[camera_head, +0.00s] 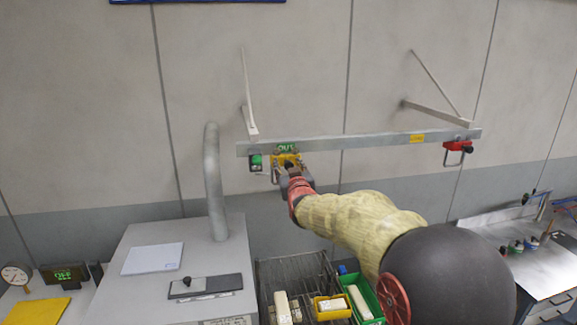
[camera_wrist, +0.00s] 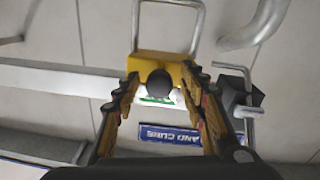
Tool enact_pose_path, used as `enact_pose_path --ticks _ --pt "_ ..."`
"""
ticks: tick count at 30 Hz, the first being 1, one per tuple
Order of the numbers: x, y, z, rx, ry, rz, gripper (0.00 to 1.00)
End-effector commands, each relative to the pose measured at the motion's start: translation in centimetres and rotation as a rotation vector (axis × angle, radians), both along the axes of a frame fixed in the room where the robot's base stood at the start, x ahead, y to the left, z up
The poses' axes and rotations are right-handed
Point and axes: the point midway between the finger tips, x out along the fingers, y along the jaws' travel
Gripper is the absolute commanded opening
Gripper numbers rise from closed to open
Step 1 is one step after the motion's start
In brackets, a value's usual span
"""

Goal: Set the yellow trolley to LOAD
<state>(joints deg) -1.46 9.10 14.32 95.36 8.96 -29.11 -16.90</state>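The yellow trolley (camera_head: 287,160) hangs on the grey wall rail (camera_head: 345,143) near its left end. A small green sign just above it seems to read OUT. In the wrist view the trolley's yellow body (camera_wrist: 170,66) has a round black knob (camera_wrist: 160,83) facing me and a metal loop (camera_wrist: 168,2) beyond it. My gripper (camera_head: 287,170) is at the trolley in the head view. In the wrist view my gripper (camera_wrist: 161,76) has its fingers apart, one on each side of the knob, with gaps showing beside it. Whether the fingertips touch the yellow body is unclear.
A green-and-black block (camera_head: 256,162) sits just left of the trolley. A red trolley (camera_head: 458,147) hangs at the rail's right end, near a yellow plate (camera_head: 417,139) with unreadable text. The rail between is clear. A grey cabinet with an upright pipe (camera_head: 213,180) stands lower left.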

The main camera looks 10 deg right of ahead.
Motion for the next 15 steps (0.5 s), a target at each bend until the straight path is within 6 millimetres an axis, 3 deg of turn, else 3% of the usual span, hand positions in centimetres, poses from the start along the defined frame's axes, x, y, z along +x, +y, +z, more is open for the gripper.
enact_pose_path --ticks 15 --pt "-0.03 0.02 0.01 0.000 0.000 0.000 0.12"
